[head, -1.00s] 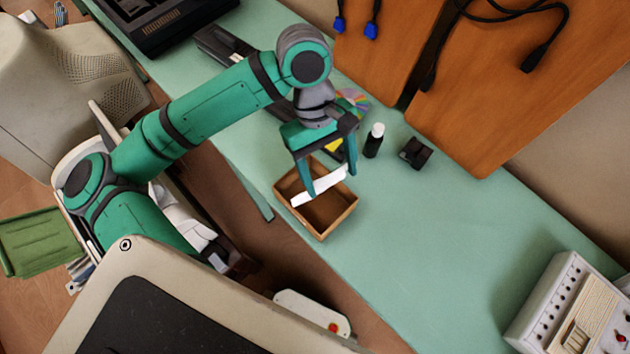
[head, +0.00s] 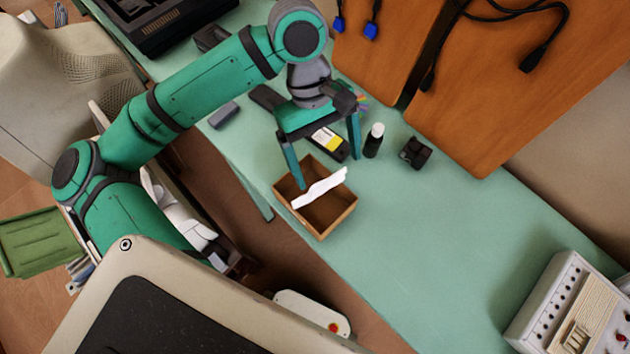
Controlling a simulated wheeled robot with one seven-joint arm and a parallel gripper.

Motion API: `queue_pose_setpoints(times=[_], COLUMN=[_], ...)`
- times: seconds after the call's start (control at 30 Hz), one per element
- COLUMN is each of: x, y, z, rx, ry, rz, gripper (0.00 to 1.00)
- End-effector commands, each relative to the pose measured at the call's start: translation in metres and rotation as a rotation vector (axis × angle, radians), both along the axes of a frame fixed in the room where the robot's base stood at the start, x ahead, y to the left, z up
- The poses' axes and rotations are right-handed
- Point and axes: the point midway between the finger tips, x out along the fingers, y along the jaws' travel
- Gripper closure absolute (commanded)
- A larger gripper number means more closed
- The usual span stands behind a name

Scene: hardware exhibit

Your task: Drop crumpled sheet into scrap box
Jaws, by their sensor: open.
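The crumpled sheet (head: 321,188) is a white, uneven strip. It lies slanted in the opening of the scrap box, its right end near the far rim; I cannot tell whether it rests on the bottom. The scrap box (head: 325,227) is an open brown box at the table's front edge. My gripper (head: 328,172) is open, with one green finger in front of the box's left part and the other behind its far side. The fingers are apart and hold nothing.
On the green table (head: 420,240), a dark bottle with a white cap (head: 374,140) and a small black object (head: 415,152) stand right of my gripper. A black item with a yellow label (head: 328,143) lies behind it. A white device (head: 568,310) is at lower right.

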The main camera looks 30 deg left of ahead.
Motion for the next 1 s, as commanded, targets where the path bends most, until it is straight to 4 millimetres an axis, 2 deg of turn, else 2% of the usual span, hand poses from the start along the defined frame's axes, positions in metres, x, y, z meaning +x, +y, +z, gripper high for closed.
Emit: queue_pose_setpoints(times=[0.2,0.4,1.0], x=[0.010,0.015,0.016], y=[0.013,0.019,0.021], z=[0.038,0.059,0.064], rx=[0.002,0.000,0.000], ry=[-0.002,-0.001,-0.001], rz=[-0.001,-0.002,-0.002], gripper=[0.11,0.11,0.11])
